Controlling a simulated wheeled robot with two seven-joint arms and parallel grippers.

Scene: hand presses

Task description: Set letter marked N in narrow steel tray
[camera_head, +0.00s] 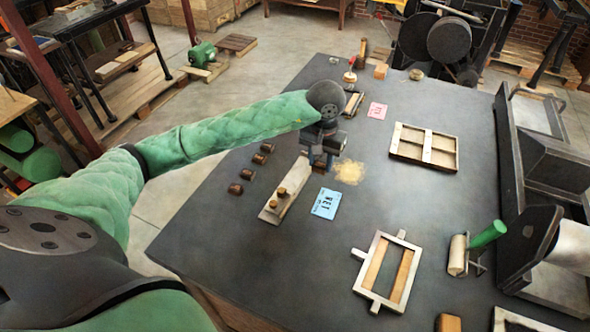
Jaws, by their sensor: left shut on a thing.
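The narrow steel tray (289,191) lies slantwise on the dark table, with two brown letter blocks (276,197) standing in its near part. Several more brown letter blocks stand in a slanting row to its left, one of them here (248,174). Marks on the blocks are too small to read. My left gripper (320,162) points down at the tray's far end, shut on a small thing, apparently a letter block. The fingers mostly hide this piece, and I cannot tell whether it touches the tray. My right gripper is out of view.
A blue card (326,203) and a sandy patch (349,171) lie right of the tray. A pink card (377,111), a wooden frame (409,161), a metal frame (371,289) and a green-handled roller (487,235) are on the table. A press (547,160) stands at the right.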

